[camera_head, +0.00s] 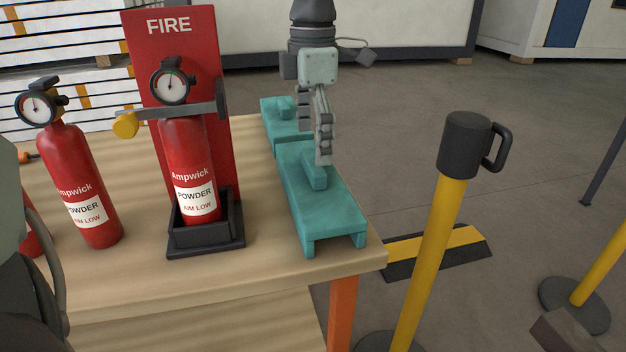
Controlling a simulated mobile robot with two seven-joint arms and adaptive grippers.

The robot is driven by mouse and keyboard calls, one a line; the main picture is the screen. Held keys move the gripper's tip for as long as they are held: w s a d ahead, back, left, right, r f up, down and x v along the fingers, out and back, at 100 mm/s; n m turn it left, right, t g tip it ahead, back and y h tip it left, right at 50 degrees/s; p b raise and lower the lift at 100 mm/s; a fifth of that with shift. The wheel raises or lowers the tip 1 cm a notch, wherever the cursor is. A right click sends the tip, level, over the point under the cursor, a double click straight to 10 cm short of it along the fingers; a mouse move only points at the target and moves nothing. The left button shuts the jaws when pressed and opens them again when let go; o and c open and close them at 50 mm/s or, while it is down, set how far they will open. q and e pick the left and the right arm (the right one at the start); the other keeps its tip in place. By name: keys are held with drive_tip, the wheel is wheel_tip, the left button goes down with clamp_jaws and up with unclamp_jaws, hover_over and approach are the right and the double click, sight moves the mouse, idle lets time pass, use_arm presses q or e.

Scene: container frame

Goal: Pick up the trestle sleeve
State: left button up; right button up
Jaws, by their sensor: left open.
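The trestle sleeve appears to be the teal piece (330,205) at the right end of the wooden table. It looks like an upside-down channel with two short legs at its near end and a raised block on top. A similar teal part with its own raised block lies directly behind it, past a seam. My left gripper (323,160) points down over the nearer teal piece, its fingers seen nearly edge-on and hiding part of the block. It is open. The fingertips are at or beside the block; I cannot tell whether they touch. My right gripper is not in view.
Red fire extinguishers (80,185) stand left of the teal pieces, one (188,165) in a black holder against a red FIRE panel (172,45). Beyond the table's (265,275) right edge stands a yellow post (430,255) with a dark handled cap. Floor farther back is clear.

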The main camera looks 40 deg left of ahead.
use_arm(q)
drive_tip(key=shift+f, duration=1.25)
drive_tip(key=c, duration=1.1)
drive_tip(key=shift+w+r, duration=0.1)
drive_tip(key=shift+r, duration=0.05)
